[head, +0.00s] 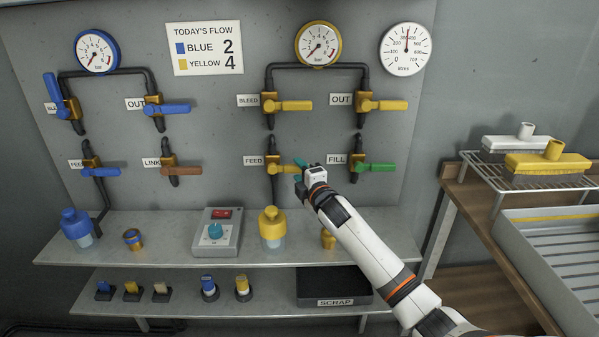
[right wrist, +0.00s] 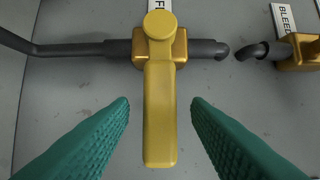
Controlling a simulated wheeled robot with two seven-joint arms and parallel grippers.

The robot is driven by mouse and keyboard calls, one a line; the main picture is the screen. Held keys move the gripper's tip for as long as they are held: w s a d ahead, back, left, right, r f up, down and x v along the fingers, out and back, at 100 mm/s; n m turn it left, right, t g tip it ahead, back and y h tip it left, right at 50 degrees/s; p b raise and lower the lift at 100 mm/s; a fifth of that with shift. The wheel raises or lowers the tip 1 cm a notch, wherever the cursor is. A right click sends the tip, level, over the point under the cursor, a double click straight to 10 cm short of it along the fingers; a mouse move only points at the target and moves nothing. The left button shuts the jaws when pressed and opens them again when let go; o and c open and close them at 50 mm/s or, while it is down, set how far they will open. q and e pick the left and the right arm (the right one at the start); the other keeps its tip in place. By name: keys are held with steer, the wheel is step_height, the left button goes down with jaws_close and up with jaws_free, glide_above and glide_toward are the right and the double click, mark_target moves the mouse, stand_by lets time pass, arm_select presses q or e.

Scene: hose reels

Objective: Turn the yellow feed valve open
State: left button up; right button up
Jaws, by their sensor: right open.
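The yellow feed valve (head: 272,168) is on the wall panel beside the FEED label (head: 253,160), on a dark vertical pipe. Its yellow lever (head: 286,169) sticks out to the right, across the pipe. In the right wrist view the lever (right wrist: 159,120) runs down the picture from its brass body (right wrist: 178,46), at right angles to the pipe. My right gripper (head: 298,168) is at the lever's free end. Its teal fingers are open, one on each side of the lever, with a gap visible on both sides. My left gripper is not in view.
The green-handled FILL valve (head: 378,168) is close to the right of my right gripper. The yellow BLEED valve (head: 291,106) is above. A shelf below holds a yellow-capped bottle (head: 272,226) and a grey control box (head: 216,233).

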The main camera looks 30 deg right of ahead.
steer(key=shift+w, duration=0.4)
steer(key=shift+c, duration=0.5)
jaws_close()
